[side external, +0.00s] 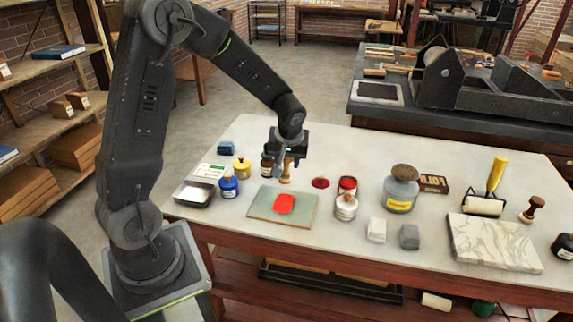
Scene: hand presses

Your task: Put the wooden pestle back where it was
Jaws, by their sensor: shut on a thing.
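My gripper (282,162) is over the table behind the pale green slab, pointing down. It is shut on the wooden pestle (286,177), a small tan piece that hangs upright below the fingers. Its upper part is partly hidden by the fingers. The pestle's lower end is close to the table top, near the slab's back edge; I cannot tell whether it touches. The slab (259,211) carries a flat red patch of ink (284,203). A small dark red mound (320,183) lies on the table just right of the pestle.
A brown jar (267,165) stands close left of the gripper. Blue (229,187) and yellow (242,168) jars and a metal tray (194,193) are further left. A red-topped jar (347,187), a white-lidded jar (346,207) and a large jar (399,195) stand right.

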